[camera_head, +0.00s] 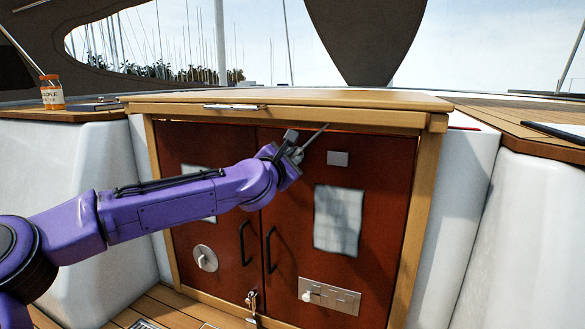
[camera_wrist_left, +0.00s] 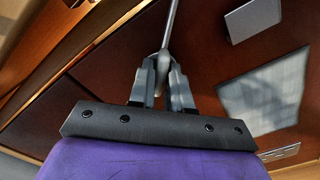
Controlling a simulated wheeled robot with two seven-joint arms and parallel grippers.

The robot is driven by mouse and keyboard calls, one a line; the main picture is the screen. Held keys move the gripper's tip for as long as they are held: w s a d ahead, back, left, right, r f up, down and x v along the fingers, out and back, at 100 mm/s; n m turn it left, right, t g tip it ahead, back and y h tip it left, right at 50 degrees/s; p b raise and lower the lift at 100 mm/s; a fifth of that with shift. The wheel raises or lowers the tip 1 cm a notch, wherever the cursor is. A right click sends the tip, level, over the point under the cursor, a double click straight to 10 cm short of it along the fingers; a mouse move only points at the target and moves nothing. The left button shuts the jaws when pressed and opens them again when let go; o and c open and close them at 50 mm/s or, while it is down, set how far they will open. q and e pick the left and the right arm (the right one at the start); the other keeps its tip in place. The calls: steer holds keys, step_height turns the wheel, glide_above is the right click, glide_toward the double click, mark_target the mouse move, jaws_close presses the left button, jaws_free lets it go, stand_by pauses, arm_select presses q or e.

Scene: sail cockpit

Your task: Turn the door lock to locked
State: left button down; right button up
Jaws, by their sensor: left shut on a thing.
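A pair of dark red cabinet doors (camera_head: 300,235) stands closed in a wooden frame. My left gripper (camera_head: 293,152) is at the top of the doors, near their centre seam. It is shut on a thin grey metal rod (camera_head: 316,137), which slants up and right. In the left wrist view the same rod (camera_wrist_left: 171,28) runs up from between the fingertips (camera_wrist_left: 163,80). The fingers hide its near end, so I cannot tell how it is mounted or whether it is the lock. My right gripper is not in view.
A metal latch (camera_head: 252,304) is at the bottom seam. A wooden top (camera_head: 290,98) overhangs the doors.

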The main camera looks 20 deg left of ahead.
arm_select(q)
steer(key=shift+f+n+b, duration=0.1)
steer(key=shift+n+b, duration=3.2)
steer(key=shift+n, duration=0.9)
steer(key=c, duration=1.2)
jaws_free()
steer(key=shift+o, duration=0.2)
steer(key=s+a+b, duration=0.1)
steer(key=s+b, duration=0.2)
steer(key=s, duration=0.7)
steer(key=shift+s, duration=0.2)
